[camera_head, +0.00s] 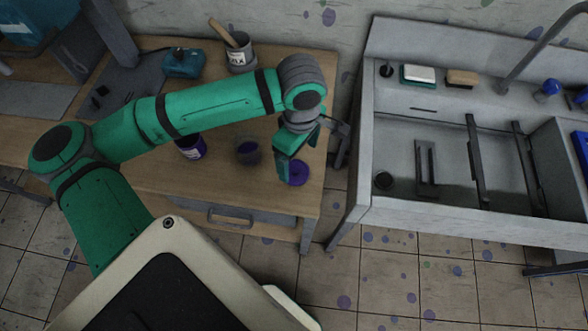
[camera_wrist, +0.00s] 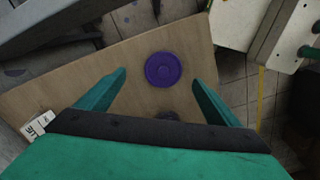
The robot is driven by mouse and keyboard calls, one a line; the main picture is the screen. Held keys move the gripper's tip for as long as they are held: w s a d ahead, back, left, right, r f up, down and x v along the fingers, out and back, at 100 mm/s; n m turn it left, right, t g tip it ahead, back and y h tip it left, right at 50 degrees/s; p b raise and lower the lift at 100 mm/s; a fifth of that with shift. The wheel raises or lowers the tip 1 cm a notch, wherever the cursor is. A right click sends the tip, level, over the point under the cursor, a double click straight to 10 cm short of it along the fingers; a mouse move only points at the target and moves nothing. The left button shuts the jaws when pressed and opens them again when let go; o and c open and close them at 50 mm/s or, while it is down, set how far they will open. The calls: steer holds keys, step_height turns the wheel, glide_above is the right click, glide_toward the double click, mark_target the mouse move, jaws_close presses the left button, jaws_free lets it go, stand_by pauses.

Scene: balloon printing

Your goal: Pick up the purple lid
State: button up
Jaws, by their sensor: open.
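The purple lid (camera_wrist: 163,69) is a round, flat disc lying on the wooden table near its right front corner. It also shows in the head view (camera_head: 298,173), partly hidden by my gripper. My gripper (camera_wrist: 158,80) is open above the table, with one green finger on each side of the lid in the wrist view. The fingers look apart from the lid and hold nothing. In the head view my gripper (camera_head: 288,166) points down at the table's right end.
A dark jar with a purple label (camera_head: 191,147) and a small dark round container (camera_head: 248,152) stand left of my gripper. A pot with a brush (camera_head: 240,55) is at the back. A metal sink (camera_head: 400,204) stands to the right, past a gap.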

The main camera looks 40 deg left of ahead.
mark_target(296, 170)
steer(key=shift+d+f, duration=0.1)
steer(key=shift+f, duration=0.45)
steer(key=shift+s+a+f, duration=0.1)
steer(key=shift+s+f, duration=0.1)
steer(key=shift+f, duration=0.95)
steer(key=shift+s+a+f, duration=0.1)
steer(key=shift+s+f, duration=0.1)
steer(key=shift+f, duration=0.95)
steer(key=shift+c, duration=0.2)
steer(key=c, duration=1.1)
